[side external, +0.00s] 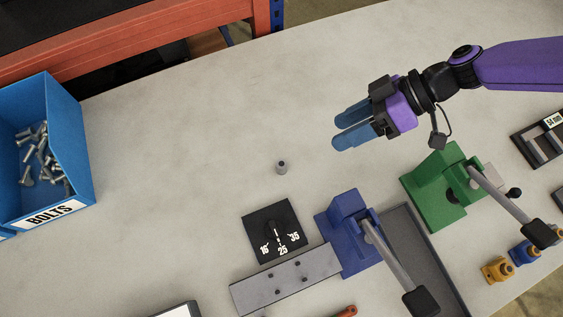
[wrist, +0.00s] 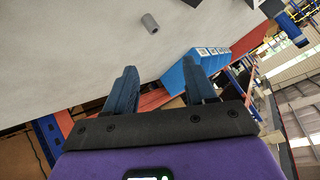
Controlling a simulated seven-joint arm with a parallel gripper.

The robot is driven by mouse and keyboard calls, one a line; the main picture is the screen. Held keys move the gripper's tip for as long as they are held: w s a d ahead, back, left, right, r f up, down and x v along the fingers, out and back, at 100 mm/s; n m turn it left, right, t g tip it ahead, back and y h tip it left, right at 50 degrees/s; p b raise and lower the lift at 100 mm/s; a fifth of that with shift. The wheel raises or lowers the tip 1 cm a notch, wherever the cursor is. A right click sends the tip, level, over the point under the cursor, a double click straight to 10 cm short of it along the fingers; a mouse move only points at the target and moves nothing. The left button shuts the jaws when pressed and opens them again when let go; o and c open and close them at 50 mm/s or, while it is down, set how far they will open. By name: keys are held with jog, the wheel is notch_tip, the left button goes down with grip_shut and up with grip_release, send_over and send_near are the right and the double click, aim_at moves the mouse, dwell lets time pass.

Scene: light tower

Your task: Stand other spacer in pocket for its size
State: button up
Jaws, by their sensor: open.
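A small grey spacer (side external: 282,167), a short cylinder with a dark hole in its top, stands upright on the pale bench. It also shows in the wrist view (wrist: 150,23), near the top. A black block (side external: 260,246) marked 16, 25 and 35 sits below it in the side view. A dark shape lies at the block's middle; I cannot make out its pockets or any other spacer clearly. My gripper (side external: 342,131) is open and empty above the bench, up and to the right of the spacer. Its two blue fingers are apart in the wrist view (wrist: 160,66).
A blue clamp (side external: 345,220) and a grey plate with holes (side external: 286,281) adjoin the block. A green clamp (side external: 433,190) stands right. A dark tray labelled 54 mm (side external: 540,140) is at the right edge. A blue bolt bin (side external: 70,130) stands left. The upper middle bench is clear.

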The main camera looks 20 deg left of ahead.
jog(key=w+d+n, duration=0.2)
jog(key=n, duration=0.4)
send_near(286, 163)
jog(key=shift+n+h, duration=0.4)
jog(key=x, duration=0.4)
jog(key=shift+w+a+f, duration=0.1)
jog(key=shift+w, duration=0.05)
jog(key=shift+r+x, duration=0.2)
jog(key=shift+x, duration=2.6)
jog(key=shift+a, duration=0.2)
jog(key=shift+c, duration=0.3)
jog(key=shift+r, duration=0.1)
grip_shut()
